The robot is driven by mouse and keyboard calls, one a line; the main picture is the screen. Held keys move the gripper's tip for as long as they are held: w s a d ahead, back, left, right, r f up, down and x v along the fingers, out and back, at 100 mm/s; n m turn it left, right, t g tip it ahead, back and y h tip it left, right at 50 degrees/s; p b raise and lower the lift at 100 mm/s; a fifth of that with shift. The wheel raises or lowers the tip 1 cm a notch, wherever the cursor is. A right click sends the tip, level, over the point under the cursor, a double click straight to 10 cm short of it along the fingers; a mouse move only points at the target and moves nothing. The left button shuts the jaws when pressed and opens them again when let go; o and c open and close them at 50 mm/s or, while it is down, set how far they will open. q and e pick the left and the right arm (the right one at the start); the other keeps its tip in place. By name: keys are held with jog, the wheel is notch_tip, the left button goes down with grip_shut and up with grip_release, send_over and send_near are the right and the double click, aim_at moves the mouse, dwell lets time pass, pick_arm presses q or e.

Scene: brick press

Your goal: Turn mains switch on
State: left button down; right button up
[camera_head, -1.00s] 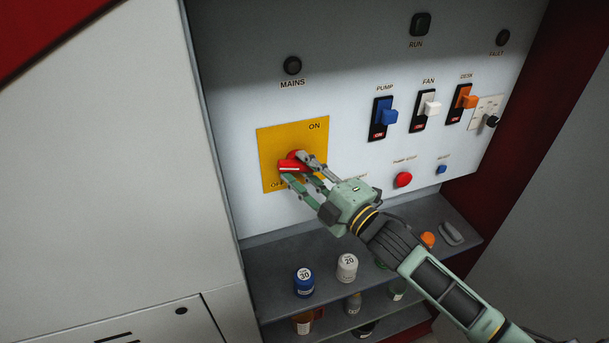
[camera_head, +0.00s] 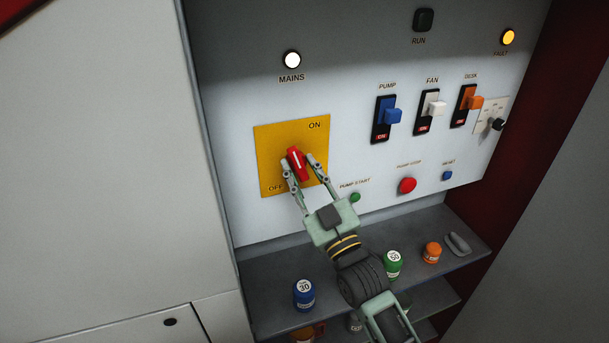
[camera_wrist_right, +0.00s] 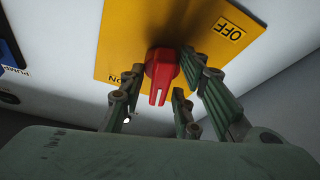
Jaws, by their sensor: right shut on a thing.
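The mains switch is a red rotary handle (camera_head: 296,163) on a yellow plate (camera_head: 268,146) marked ON at upper right and OFF at lower left. The handle stands nearly upright, its upper end leaning slightly left. My right gripper (camera_head: 299,167) comes from below and is shut on it, one finger on each side. In the right wrist view the red handle (camera_wrist_right: 162,72) sits between the fingers, with the OFF label at upper right and ON partly hidden by a finger. The MAINS lamp (camera_head: 292,60) is lit white. My left gripper is not in view.
The FAULT lamp (camera_head: 508,37) glows amber; the RUN lamp (camera_head: 423,20) is dark. PUMP (camera_head: 393,116), FAN (camera_head: 436,108) and a third orange switch (camera_head: 474,103) are on the right. A green PUMP START button (camera_head: 355,197) is close to my gripper. Jars stand on the shelf (camera_head: 262,268) below.

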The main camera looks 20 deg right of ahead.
jog(key=shift+a+f+m+t+h, duration=0.15)
jog(key=shift+m+h, duration=0.6)
jog(key=shift+m, duration=0.6)
jog(key=shift+f+m+t+h, duration=0.15)
jog(key=shift+m+h, duration=0.6)
jog(key=shift+m, duration=0.6)
jog(key=o, duration=0.7)
jog(key=shift+r, duration=0.1)
jog(key=shift+o, duration=0.6)
jog(key=shift+a, duration=0.15)
jog(key=shift+r, duration=0.1)
jog(key=v, duration=1.2)
